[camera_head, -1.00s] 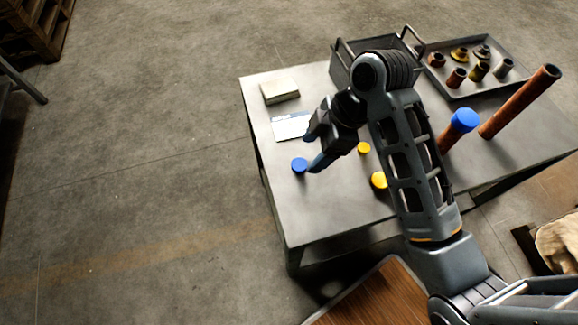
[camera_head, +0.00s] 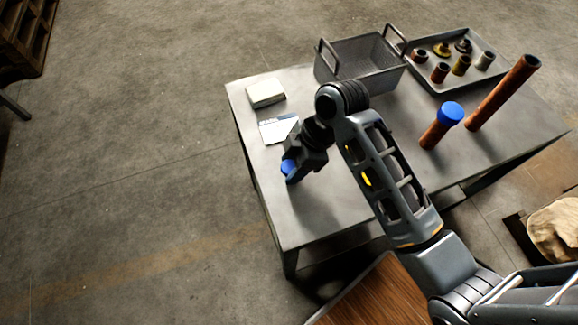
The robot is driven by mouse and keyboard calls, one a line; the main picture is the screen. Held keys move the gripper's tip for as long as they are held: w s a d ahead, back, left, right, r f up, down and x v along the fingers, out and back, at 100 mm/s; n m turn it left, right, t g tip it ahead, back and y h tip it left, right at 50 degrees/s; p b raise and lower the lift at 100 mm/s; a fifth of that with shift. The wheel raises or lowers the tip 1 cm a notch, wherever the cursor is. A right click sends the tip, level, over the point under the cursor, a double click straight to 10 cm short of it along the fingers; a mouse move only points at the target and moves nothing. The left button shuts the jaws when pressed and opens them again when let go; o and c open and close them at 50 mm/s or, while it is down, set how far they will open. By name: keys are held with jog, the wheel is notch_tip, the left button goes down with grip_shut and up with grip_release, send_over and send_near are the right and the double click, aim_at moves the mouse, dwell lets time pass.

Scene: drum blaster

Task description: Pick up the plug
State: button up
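A small blue plug (camera_head: 287,166) is on the grey metal table near its left edge. My gripper (camera_head: 291,172) is low over the table, right at this plug, with a dark blue-tipped finger just in front of it. The gripper partly hides the plug, and I cannot tell whether its fingers are apart or closed on it. A yellow plug (camera_head: 366,180) shows through the openings of my arm. Another blue plug (camera_head: 450,113) caps a short rusty pipe (camera_head: 433,134) that stands right of my arm.
A white card (camera_head: 278,129) and a pale block (camera_head: 266,93) lie on the table (camera_head: 310,215) behind my gripper. A wire basket (camera_head: 362,62), a tray (camera_head: 440,82) of several small fittings and a tall rusty pipe (camera_head: 502,92) stand farther back. The table's front left is clear.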

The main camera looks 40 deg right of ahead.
jog(key=c, duration=0.7)
